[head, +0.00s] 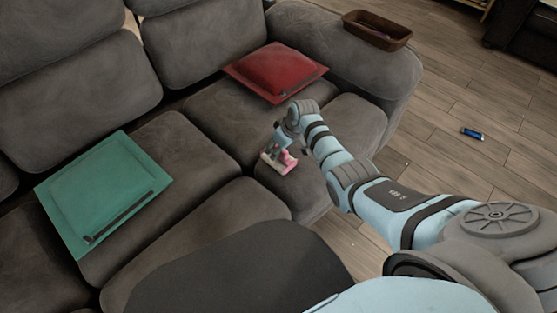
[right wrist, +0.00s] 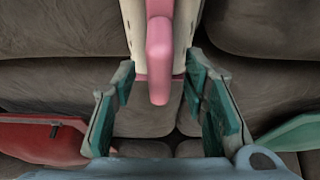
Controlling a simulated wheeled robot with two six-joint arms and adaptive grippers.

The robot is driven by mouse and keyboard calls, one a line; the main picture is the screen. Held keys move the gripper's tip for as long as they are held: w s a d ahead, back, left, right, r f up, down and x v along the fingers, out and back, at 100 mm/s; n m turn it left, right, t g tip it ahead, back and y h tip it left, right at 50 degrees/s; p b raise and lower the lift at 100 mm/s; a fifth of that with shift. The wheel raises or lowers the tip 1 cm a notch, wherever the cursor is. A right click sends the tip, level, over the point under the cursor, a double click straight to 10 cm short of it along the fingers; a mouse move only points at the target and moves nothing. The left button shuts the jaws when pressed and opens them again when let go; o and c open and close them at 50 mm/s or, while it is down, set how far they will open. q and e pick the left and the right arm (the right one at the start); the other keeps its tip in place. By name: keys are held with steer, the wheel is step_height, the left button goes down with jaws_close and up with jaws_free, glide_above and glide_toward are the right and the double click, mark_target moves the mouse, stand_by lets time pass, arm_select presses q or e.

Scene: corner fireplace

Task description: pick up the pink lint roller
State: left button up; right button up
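The pink lint roller (head: 290,160), pink and off-white, is on the front part of the grey sofa's right seat cushion in the head view. It also shows at the top middle of the right wrist view (right wrist: 160,55), its pink part pointing toward the gripper. My right gripper (head: 279,151) is right at the roller, partly covering it. In the right wrist view its teal-padded fingers (right wrist: 160,85) are spread, one on each side of the roller, with gaps beside the pink part. Whether a fingertip touches the off-white body is unclear. My left gripper is not in view.
A red cushion (head: 275,70) lies behind the roller and a green cushion (head: 100,185) lies on the left seat. A brown tray (head: 377,37) rests on the sofa's right arm. A small blue object (head: 472,133) lies on the wooden floor, which is mostly clear.

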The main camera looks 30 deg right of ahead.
steer(key=shift+r, duration=0.1)
jaws_close()
steer(key=shift+r+p, duration=0.4)
steer(key=shift+r, duration=0.1)
step_height(320, 180, up, 9)
steer(key=p, duration=0.5)
steer(key=shift+r, duration=0.1)
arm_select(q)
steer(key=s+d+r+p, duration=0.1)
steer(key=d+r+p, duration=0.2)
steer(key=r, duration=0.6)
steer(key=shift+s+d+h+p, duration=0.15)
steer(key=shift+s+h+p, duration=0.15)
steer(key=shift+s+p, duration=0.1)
arm_select(e)
step_height(320, 180, up, 10)
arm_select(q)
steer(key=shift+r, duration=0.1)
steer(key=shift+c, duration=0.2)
